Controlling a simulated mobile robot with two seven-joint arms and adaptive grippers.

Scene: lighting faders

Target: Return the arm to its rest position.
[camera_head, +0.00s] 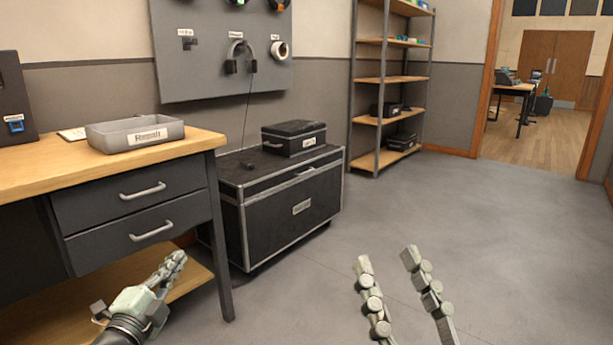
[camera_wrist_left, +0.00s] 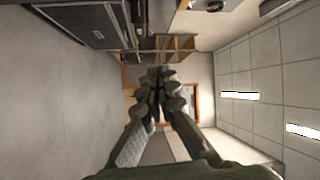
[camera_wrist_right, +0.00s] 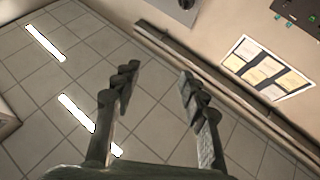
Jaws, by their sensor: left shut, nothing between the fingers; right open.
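My left gripper (camera_head: 172,268) is at the lower left of the head view, in front of the workbench's lower shelf. Its fingers are shut with nothing between them; the left wrist view shows the fingertips (camera_wrist_left: 157,78) together. My right gripper (camera_head: 388,260) is at the bottom right of centre in the head view, over open floor. Its two fingers stand apart and empty, and they also show spread in the right wrist view (camera_wrist_right: 155,80). Neither gripper touches an object that I can see.
A workbench (camera_head: 188,150) with two drawers and a grey tray (camera_head: 103,138) stands at the left. A black case (camera_head: 290,215) with a smaller box (camera_head: 293,138) on top stands beside it. Shelving (camera_head: 367,82) is behind. The floor (camera_head: 490,230) to the right is clear.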

